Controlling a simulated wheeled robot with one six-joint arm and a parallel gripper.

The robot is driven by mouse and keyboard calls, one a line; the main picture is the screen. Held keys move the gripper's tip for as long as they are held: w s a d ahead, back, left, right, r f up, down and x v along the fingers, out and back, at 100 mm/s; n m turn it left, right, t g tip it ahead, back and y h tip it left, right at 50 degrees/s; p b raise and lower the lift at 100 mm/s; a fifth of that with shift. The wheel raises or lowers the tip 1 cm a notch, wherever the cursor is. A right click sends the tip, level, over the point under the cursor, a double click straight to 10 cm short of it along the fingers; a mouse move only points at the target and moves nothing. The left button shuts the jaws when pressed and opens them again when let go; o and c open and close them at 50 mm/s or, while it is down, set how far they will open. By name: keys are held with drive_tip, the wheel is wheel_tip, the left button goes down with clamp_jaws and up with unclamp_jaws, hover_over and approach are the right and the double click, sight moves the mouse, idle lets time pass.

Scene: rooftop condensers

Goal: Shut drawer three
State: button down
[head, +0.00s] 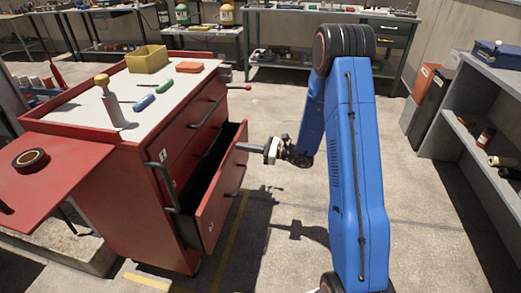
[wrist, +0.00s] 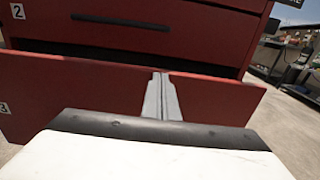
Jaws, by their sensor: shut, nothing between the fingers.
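Drawer three (head: 222,207) is the low drawer of the red cabinet (head: 135,190) and stands pulled out, its dark inside showing. In the wrist view its red front (wrist: 225,100), marked 3, spans the picture, with a dark gap behind its top edge. My gripper (head: 243,147) is shut and empty at the upper far part of this front. In the wrist view the closed grey fingers (wrist: 162,96) overlap the front near its top edge. I cannot tell whether they touch it. The drawer marked 2 (wrist: 160,25) above looks shut.
A red side shelf (head: 60,180) holds a tape roll (head: 30,159). Grey shelving (head: 480,130) stands at right. The floor between is clear.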

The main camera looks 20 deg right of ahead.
drive_tip(key=x, duration=1)
drive_tip(key=shift+w+a+r, duration=0.15)
